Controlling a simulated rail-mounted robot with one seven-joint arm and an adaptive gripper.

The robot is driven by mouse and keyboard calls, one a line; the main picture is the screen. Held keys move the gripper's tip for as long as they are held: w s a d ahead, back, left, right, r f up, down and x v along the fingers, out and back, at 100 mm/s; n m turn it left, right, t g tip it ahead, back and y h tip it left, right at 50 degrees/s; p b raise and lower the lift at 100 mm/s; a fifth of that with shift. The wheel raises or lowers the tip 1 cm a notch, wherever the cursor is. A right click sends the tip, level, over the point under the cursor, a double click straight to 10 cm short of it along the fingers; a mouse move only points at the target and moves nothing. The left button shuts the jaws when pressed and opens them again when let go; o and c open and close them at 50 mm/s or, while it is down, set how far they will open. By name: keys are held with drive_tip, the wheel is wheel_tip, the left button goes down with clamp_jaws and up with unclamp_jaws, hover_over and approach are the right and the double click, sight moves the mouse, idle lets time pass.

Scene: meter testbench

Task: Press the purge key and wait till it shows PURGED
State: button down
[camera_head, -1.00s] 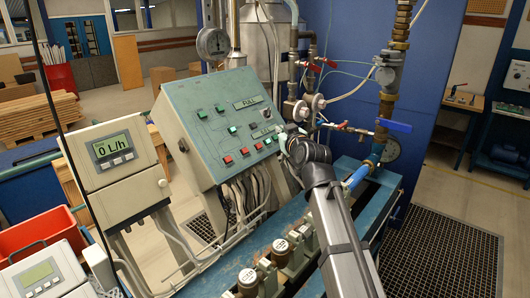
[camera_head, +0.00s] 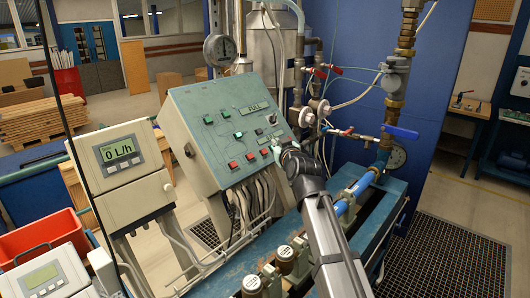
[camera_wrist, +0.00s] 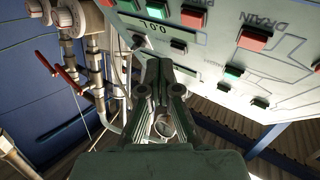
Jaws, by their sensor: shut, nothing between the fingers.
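The sloped green control panel (camera_head: 215,130) stands at the centre of the head view, with several red and green keys and a small display (camera_head: 254,108). The display text is too small to read surely. My gripper (camera_head: 279,149) is shut and empty at the panel's lower right edge. Its fingertips (camera_wrist: 159,62) point towards the panel; contact with a key cannot be told.
Pipes with red-handled valves (camera_head: 318,72) and a blue-handled valve (camera_head: 400,132) stand right of the panel. A flow meter (camera_head: 118,155) reading 0 L/h stands to its left. Brass-topped meters (camera_head: 285,258) line the bench below my arm. A red bin (camera_head: 40,240) is at lower left.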

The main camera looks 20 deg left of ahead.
drive_tip(key=shift+w+a+f+b, duration=0.25)
drive_tip(key=shift+a+f+b, duration=0.05)
drive_tip(key=shift+a+f, duration=0.35)
drive_tip(key=shift+w+a+f+b, duration=0.2)
drive_tip(key=shift+a+f+b, duration=0.05)
drive_tip(key=shift+a+f, duration=0.35)
idle(0.7)
drive_tip(key=shift+w+a+f+b, duration=0.1)
drive_tip(key=shift+a+f+b, duration=0.15)
drive_tip(key=shift+a+b, duration=0.1)
drive_tip(key=shift+w+a+f, duration=0.1)
drive_tip(key=shift+a+f, duration=0.15)
drive_tip(key=shift+f, duration=0.05)
idle(0.7)
drive_tip(key=shift+d+r+b, duration=0.1)
drive_tip(key=shift+b, duration=0.2)
drive_tip(key=shift+s+d+r, duration=0.2)
drive_tip(key=shift+d+r, duration=0.25)
drive_tip(key=shift+d, duration=0.05)
idle(0.3)
drive_tip(key=shift+s+d+r, duration=0.3)
drive_tip(key=shift+d+r, duration=0.55)
drive_tip(key=shift+d, duration=0.05)
drive_tip(key=shift+s+d+r, duration=0.3)
drive_tip(key=shift+d+r, duration=0.5)
drive_tip(key=shift+d, duration=0.05)
